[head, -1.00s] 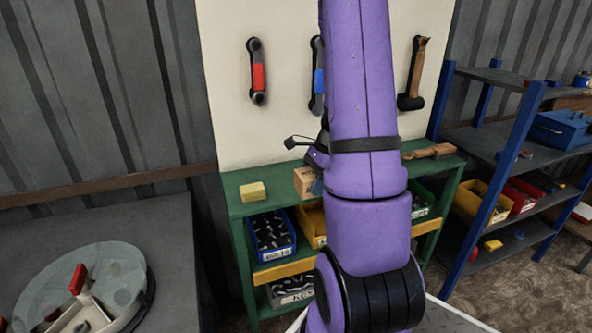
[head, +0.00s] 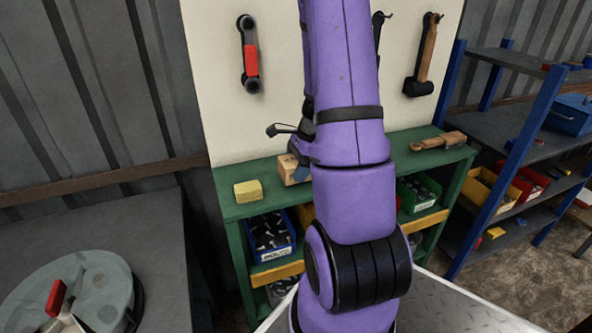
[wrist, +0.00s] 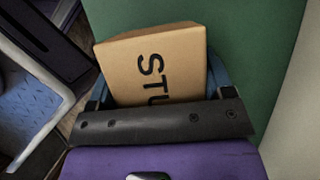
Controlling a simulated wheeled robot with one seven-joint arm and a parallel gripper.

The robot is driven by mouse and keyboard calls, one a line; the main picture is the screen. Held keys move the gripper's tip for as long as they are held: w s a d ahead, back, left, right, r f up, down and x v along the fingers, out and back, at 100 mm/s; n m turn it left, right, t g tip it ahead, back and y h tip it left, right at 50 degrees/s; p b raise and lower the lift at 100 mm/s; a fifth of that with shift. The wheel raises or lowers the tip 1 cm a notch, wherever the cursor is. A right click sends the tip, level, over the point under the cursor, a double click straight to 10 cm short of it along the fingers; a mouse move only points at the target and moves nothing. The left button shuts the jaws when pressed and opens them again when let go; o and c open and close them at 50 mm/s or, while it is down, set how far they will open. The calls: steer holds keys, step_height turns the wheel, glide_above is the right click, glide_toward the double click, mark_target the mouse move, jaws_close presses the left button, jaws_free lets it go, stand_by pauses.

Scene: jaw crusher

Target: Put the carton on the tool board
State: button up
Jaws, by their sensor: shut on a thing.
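The carton (head: 292,168) is a small brown cardboard box. In the wrist view the carton (wrist: 155,62) shows black letters and sits between the blue fingers of my gripper (wrist: 158,84), which is shut on it. The tool board (head: 222,60) is a pale upright panel with hanging tools, behind a green shelf unit (head: 225,210). In the head view my gripper (head: 299,178) is mostly hidden by my purple arm. The carton is at the green top, in front of the board; I cannot tell whether it touches the top.
A yellow block (head: 248,191) stands left of the carton on the green top. A wooden-handled tool (head: 438,141) lies at the right end. A red-handled wrench (head: 249,55) and a hammer (head: 425,58) hang on the board. A blue-posted rack (head: 510,150) stands right.

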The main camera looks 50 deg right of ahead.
steer(key=shift+f, duration=0.75)
steer(key=shift+f, duration=0.1)
steer(key=o, duration=1.3)
steer(key=shift+c, duration=0.2)
